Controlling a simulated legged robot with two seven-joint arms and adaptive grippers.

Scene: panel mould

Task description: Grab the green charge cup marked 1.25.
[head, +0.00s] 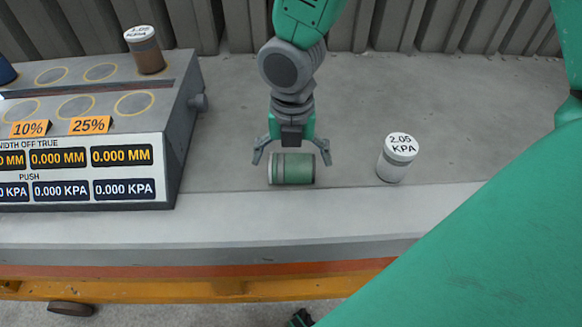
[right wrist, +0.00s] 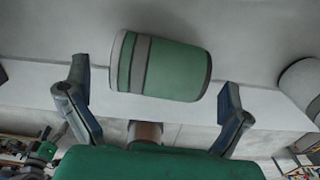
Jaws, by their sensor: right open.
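A green cup (head: 292,169) with a grey band lies on its side on the concrete surface, its length running left to right. No 1.25 marking shows on it. My right gripper (head: 291,158) is open just behind and above the cup, one finger near each end. In the right wrist view the same cup (right wrist: 165,67) lies beyond the open fingertips (right wrist: 150,92), apart from them.
A white cup marked 2.05 KPA (head: 397,158) stands upright to the right. At left is a grey console (head: 187,125) with displays, 10% and 25% tags and ringed spots. A brown cup (head: 146,52) stands on it. Bare concrete lies between console and green cup.

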